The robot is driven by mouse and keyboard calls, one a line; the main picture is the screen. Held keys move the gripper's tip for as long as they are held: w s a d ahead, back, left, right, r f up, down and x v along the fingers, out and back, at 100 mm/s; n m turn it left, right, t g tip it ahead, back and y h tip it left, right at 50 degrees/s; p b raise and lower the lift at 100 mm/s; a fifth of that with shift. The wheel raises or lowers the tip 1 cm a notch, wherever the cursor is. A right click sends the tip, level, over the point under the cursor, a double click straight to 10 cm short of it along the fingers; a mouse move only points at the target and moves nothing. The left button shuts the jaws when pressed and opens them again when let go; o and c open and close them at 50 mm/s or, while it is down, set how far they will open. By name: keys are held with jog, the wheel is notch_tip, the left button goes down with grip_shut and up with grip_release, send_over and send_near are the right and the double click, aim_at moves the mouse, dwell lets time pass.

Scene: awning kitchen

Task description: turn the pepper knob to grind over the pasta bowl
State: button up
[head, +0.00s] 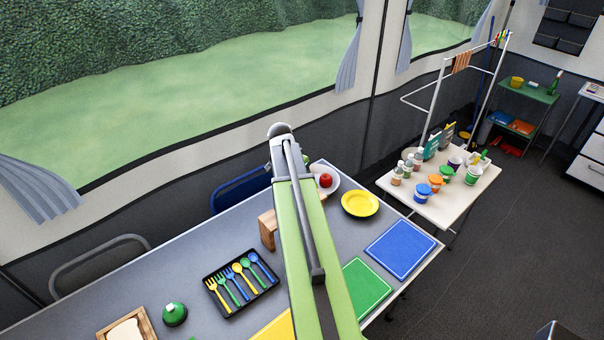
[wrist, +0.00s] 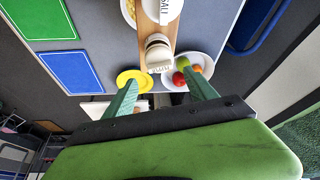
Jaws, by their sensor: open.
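In the wrist view a white, round-topped pepper grinder (wrist: 158,52) with dark lettering stands on a wooden stand (wrist: 150,12). My gripper (wrist: 161,76) is open, its two green fingers spread wide. The grinder top shows just beyond and between the fingertips, and nothing is held. A white label with letters like "SALT" (wrist: 171,12) lies farther along the stand. A white bowl with yellowish contents, perhaps the pasta bowl (wrist: 127,12), is cut by the upper edge. In the head view part of the wooden stand (head: 267,229) shows left of my arm; the grinder and pasta bowl are hidden.
A yellow plate (head: 360,203) and a white plate with a red fruit (head: 325,181) lie near the stand. Green (head: 366,288) and blue (head: 400,249) mats lie right of my arm. A black cutlery tray (head: 241,283) and green-topped object (head: 174,313) lie left.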

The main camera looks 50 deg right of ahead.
jog(key=p+v, duration=0.9)
jog(key=v, duration=0.3)
jog(key=shift+d, duration=0.1)
jog(key=w+a+f+n+y+b, duration=0.1)
jog(key=w+a+f+n+b, duration=0.2)
jog(key=a, duration=0.6)
jog(key=w+a+f+n+t+b, duration=0.15)
jog(key=a+f+b, duration=0.3)
jog(key=a, duration=0.45)
jog(key=w+a+f+n+y+b, duration=0.1)
jog(key=w+a+f+b, duration=0.35)
jog(key=a, duration=0.45)
jog(key=s+a+f+n+g+y, duration=0.1)
jog(key=s+a+n, duration=0.3)
jog(key=a, duration=0.3)
jog(key=s+a+f+n+g+y+b, duration=0.1)
jog(key=s+a+f+n, duration=0.1)
jog(key=s+a+n, duration=0.2)
jog(key=shift+s+a+f+n+y, duration=0.3)
jog(key=shift+a+n, duration=1.05)
jog(key=shift+a, duration=0.55)
